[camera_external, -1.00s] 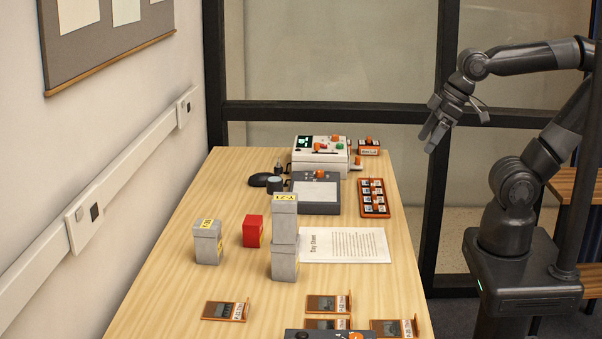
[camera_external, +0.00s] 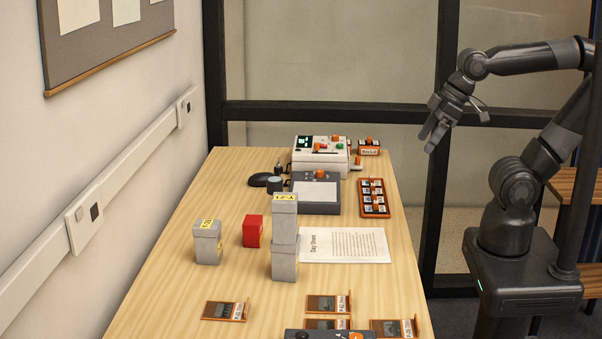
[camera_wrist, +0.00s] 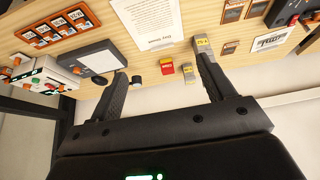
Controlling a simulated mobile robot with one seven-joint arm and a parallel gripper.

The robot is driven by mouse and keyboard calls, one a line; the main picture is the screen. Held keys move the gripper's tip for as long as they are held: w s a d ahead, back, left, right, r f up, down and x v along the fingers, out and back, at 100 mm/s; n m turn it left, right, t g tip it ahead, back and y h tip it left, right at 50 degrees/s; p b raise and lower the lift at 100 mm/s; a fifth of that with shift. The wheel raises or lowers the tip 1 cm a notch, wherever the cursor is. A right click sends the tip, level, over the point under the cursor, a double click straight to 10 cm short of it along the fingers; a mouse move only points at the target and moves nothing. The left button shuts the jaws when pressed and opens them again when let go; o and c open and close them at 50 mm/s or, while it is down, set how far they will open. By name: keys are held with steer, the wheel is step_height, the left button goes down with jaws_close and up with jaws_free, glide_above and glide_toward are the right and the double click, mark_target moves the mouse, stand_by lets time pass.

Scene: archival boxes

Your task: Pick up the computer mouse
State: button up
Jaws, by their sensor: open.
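The computer mouse (camera_external: 259,180) is a small black shape at the back left of the wooden table, beside a small dark knob-like object. I cannot make the mouse out for sure in the wrist view. My gripper (camera_external: 436,124) is raised to the right of the table's far end, well away from the mouse. In the wrist view my gripper (camera_wrist: 162,88) has its two fingers spread wide apart, open, with nothing between them touching the fingers.
Grey boxes (camera_external: 284,257) stand stacked mid-table, with another grey box (camera_external: 207,243) and a red box (camera_external: 253,231) to their left. A dark device (camera_external: 316,197), a white machine (camera_external: 310,160) and an orange rack (camera_external: 374,203) crowd the back. Paper (camera_external: 350,245) lies centrally.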

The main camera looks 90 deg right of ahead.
steer(key=shift+o, duration=0.7)
